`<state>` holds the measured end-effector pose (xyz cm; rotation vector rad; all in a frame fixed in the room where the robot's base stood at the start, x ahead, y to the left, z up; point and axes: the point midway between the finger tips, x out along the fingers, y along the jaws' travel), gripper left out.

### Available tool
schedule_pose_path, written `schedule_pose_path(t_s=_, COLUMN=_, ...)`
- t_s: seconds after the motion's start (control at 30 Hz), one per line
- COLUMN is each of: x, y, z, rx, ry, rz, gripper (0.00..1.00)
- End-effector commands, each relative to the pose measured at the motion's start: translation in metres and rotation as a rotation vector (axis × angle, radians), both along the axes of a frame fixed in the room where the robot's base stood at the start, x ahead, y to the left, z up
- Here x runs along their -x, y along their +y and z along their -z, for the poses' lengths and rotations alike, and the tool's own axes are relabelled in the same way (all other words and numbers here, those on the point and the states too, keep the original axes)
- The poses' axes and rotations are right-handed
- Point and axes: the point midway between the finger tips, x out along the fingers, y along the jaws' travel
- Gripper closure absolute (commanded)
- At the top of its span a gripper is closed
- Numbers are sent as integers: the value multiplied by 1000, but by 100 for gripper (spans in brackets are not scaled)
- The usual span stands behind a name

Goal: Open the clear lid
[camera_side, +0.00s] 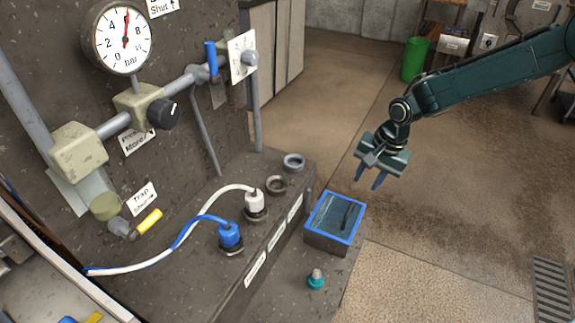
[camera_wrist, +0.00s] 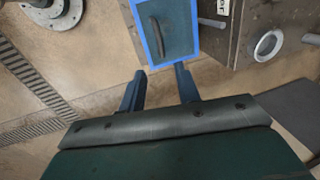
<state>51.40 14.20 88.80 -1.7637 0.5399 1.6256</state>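The clear lid (camera_side: 335,217) lies flat and closed on a small box with a blue rim (camera_side: 325,240). A dark curved handle (camera_side: 347,215) sits on top of it. In the wrist view the lid (camera_wrist: 179,30) is at the top centre, beyond my fingertips, with the handle (camera_wrist: 157,37) left of its middle. My gripper (camera_side: 370,178) hangs above and to the right of the box, pointing down. In the wrist view its two fingers (camera_wrist: 160,82) are apart with nothing between them. It touches neither lid nor handle.
A machine bench with a white plug (camera_side: 254,200) and a blue plug (camera_side: 230,236) on hoses stands left of the box. A small teal-based fitting (camera_side: 316,279) stands in front of the box. A gauge (camera_side: 124,38) and pipes rise at the left. Floor to the right is open.

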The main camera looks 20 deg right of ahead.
Motion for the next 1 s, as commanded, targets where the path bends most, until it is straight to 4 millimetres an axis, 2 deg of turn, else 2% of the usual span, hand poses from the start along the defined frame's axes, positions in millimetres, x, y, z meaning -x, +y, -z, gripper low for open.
schedule_pose_path(t_s=0.2, x=-4, y=5, z=32, rx=1, ry=2, rz=-1, gripper=67)
schedule_pose_path(t_s=0.6, x=-11, y=12, z=83, rx=0, ry=1, rz=-1, gripper=67)
schedule_pose_path(t_s=0.8, x=-14, y=14, z=98, rx=0, ry=0, rz=0, gripper=67)
schedule_pose_path(t_s=1.0, x=-14, y=15, z=103, rx=0, ry=0, rz=0, gripper=67)
